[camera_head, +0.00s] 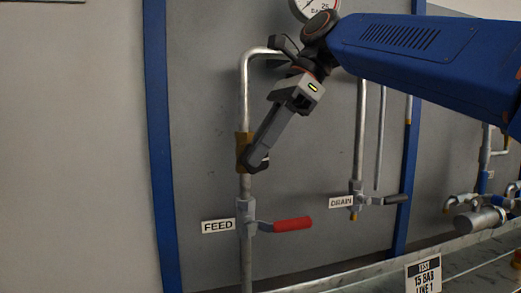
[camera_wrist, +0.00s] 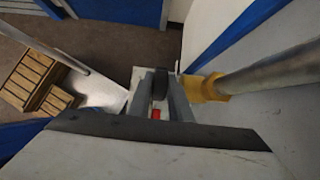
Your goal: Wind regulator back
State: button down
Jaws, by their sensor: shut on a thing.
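The regulator is a brass body (camera_head: 243,140) set in the upright metal pipe above the FEED valve. In the wrist view its yellow body (camera_wrist: 208,88) is at the right, on the pipe. My gripper (camera_head: 259,160) reaches down from the upper right to the front of the regulator. Its fingers (camera_wrist: 160,90) are shut on a dark knob (camera_wrist: 158,82), which they partly hide. The dark knob (camera_head: 258,166) also shows at the fingertips in the head view. Any mark of the knob's turn is not visible.
Below is the FEED valve with a red lever (camera_head: 292,225) pointing right. The DRAIN valve with a grey lever (camera_head: 393,199) is further right. A gauge (camera_head: 312,8) is at the top, partly cut off. A tray edge (camera_head: 350,272) with a test sign (camera_head: 424,275) runs below.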

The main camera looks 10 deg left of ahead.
jog(key=shift+a+t+h, duration=0.2)
jog(key=shift+t+h, duration=0.3)
jog(key=shift+h, duration=0.6)
jog(key=c, duration=1.9)
grip_release()
jog(key=shift+s, duration=0.1)
